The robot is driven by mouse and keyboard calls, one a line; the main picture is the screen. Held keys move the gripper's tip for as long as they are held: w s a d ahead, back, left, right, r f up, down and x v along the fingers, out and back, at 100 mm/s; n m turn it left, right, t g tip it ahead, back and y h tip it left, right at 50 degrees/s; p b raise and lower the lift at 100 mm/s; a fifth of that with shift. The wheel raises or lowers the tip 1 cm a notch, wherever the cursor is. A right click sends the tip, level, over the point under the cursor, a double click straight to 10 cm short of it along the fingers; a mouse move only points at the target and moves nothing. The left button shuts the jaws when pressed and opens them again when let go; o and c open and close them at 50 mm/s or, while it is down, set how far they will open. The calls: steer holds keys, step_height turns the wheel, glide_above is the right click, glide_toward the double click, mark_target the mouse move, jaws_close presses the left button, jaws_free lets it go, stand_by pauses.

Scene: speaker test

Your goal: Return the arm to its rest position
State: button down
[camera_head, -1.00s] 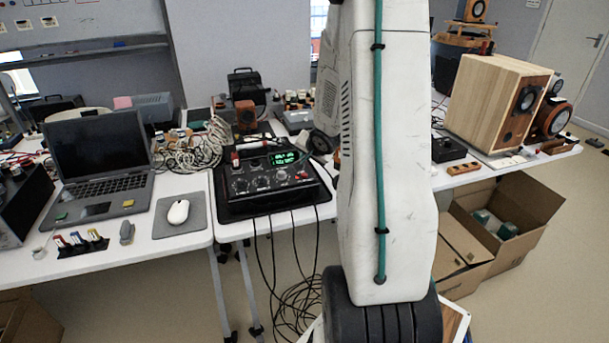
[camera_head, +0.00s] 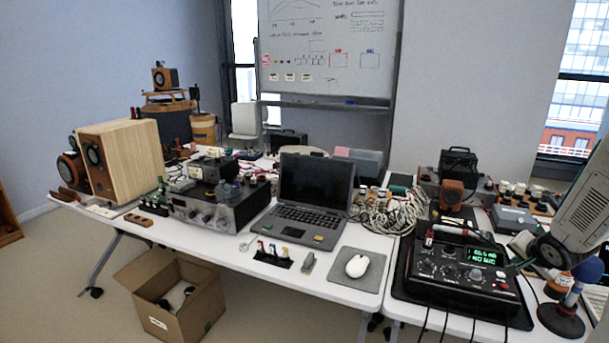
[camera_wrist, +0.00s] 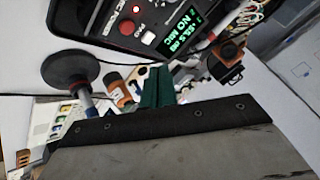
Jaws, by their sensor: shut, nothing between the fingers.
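My gripper (camera_wrist: 157,87) shows in the wrist view as two green fingers at the middle of a dark bar. It is shut and empty. Past the fingers, the black tester (camera_wrist: 150,22) shows upside down with its green "NO MIC" display. In the head view, a pale vented arm part that looks like mine (camera_head: 588,205) leans in at the right edge, beside the same tester (camera_head: 455,278). How high the fingers are above the table cannot be told.
A black round-based stand (camera_head: 560,320) and an orange bottle (camera_head: 558,286) are close to the arm; the stand (camera_wrist: 78,70) also shows in the wrist view. A laptop (camera_head: 313,190), mouse (camera_head: 356,266) and wooden speaker (camera_head: 135,155) stand to the left. An open box (camera_head: 175,300) is on the floor.

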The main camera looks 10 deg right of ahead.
steer(key=s+a+n+g, duration=0.3)
steer(key=s+g, duration=0.3)
steer(key=s, duration=0.3)
steer(key=s+a+r+n+y, duration=0.1)
steer(key=s+a+r+n, duration=0.2)
steer(key=a, duration=0.8)
steer(key=s+a+r+n+y, duration=0.1)
steer(key=s+a+r+n, duration=0.2)
steer(key=s+a+r, duration=0.4)
steer(key=s+a+r+n+y, duration=0.2)
steer(key=s+a+r+n, duration=0.2)
steer(key=a, duration=1.3)
step_height(320, 180, up, 3)
steer(key=shift+s+g, duration=0.3)
steer(key=shift+s, duration=0.6)
